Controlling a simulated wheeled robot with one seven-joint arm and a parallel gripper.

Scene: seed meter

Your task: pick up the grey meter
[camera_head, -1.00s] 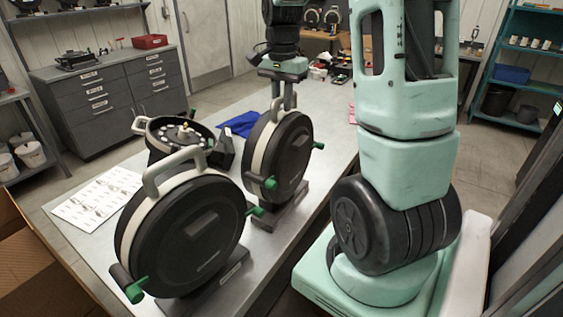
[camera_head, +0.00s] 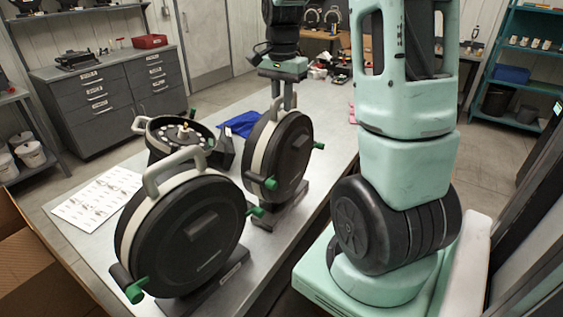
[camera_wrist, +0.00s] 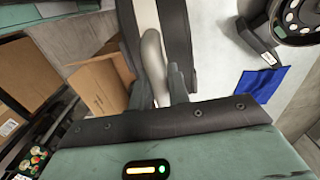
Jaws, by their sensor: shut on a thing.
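Two round black meters with pale rims, grey top handles and green-tipped knobs stand upright on the table. My gripper (camera_head: 284,98) is at the top of the farther one, the held meter (camera_head: 285,155), shut on its handle. In the wrist view the handle (camera_wrist: 153,52) passes between the fingers, and the rim runs away above it. From these views I cannot tell whether the held meter's base touches the table. The nearer meter (camera_head: 195,235) stands apart at the front left. Which meter is the greyer is hard to tell.
An open round unit (camera_head: 175,138) lies behind the nearer meter, beside a blue cloth (camera_head: 240,123) and a printed sheet (camera_head: 95,198). A cardboard box (camera_head: 25,265) is at the left edge.

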